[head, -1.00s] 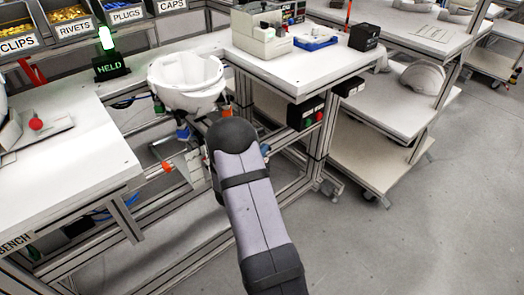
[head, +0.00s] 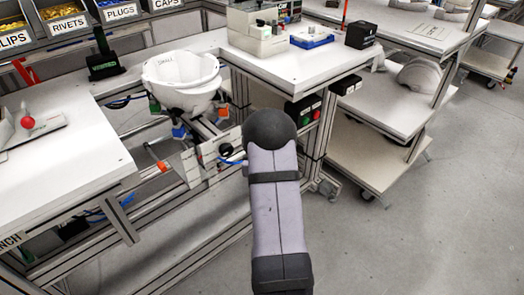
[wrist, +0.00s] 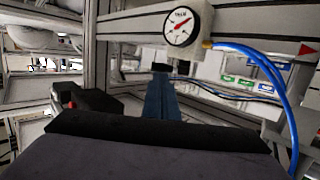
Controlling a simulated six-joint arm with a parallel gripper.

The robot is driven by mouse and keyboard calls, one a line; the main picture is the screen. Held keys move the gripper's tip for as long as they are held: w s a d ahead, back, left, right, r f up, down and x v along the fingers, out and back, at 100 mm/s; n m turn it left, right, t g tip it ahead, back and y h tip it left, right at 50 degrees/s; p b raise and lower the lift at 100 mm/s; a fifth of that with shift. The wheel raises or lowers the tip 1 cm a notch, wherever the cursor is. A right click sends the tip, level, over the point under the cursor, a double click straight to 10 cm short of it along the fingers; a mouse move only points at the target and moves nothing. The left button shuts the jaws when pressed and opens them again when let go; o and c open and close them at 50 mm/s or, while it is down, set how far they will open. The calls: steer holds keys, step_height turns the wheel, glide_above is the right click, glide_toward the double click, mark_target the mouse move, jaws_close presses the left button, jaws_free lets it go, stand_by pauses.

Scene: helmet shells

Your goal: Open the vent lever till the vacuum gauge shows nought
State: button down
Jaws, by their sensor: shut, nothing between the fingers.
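The vacuum gauge (wrist: 188,25) is a round white dial on a metal rail, at the top of the wrist view. Its red needle lies aslant, and the figures are too small to read. My gripper (wrist: 161,70) shows as two blue fingers shut together with dark tips, empty, below the gauge in the picture. In the head view my own arm hides it. I cannot clearly make out the vent lever. An orange grip (head: 163,167) shows on the frame under the shell. A dark part with a red end (wrist: 72,103) shows left of my fingers; I cannot tell what it is.
A white helmet shell (head: 182,82) sits in the gap between two benches. A blue hose (wrist: 275,75) curves down right of the gauge. The lamp stand (head: 104,62) is dark. A shelf trolley (head: 365,150) stands at right; the floor in front is clear.

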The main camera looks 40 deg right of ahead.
steer(key=shift+w+d+n+t+y+b, duration=0.15)
steer(key=shift+d+n+t+y+b, duration=0.2)
steer(key=shift+d+y+b, duration=0.15)
steer(key=shift+w+d+n+t+y+b, duration=0.15)
steer(key=shift+d+n+t+y+b, duration=0.15)
steer(key=shift+d, duration=0.3)
steer(key=shift+s, duration=0.15)
steer(key=s+a+r+p, duration=0.1)
steer(key=s+a+r, duration=0.1)
steer(key=s, duration=0.7)
steer(key=shift+a, duration=0.6)
